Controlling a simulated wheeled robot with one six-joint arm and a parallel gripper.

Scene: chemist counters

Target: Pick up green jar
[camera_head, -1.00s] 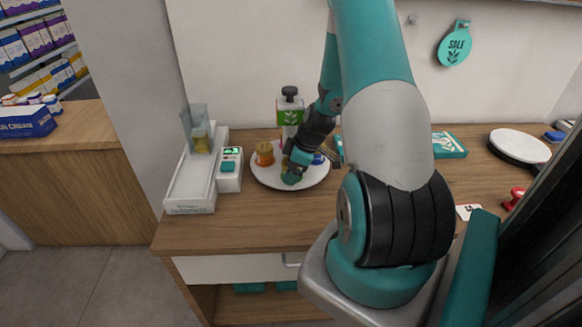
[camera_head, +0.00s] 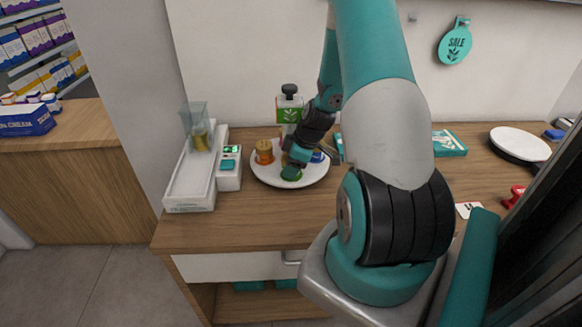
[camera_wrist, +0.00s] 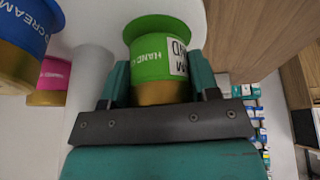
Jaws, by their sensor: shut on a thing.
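In the head view the green jar (camera_head: 291,174) shows at the tip of my gripper (camera_head: 294,160), over the front part of a round white plate (camera_head: 311,182). I cannot tell how far it is above the plate. My wrist hides part of the plate and the things behind.
An orange jar (camera_head: 264,152) stands on the plate at left. In the wrist view a blue jar (camera_wrist: 28,38) and a pink jar (camera_wrist: 50,80) are close by on the left. A pump bottle (camera_head: 290,108) stands behind. A white tray (camera_head: 190,185) and small device (camera_head: 229,168) lie left.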

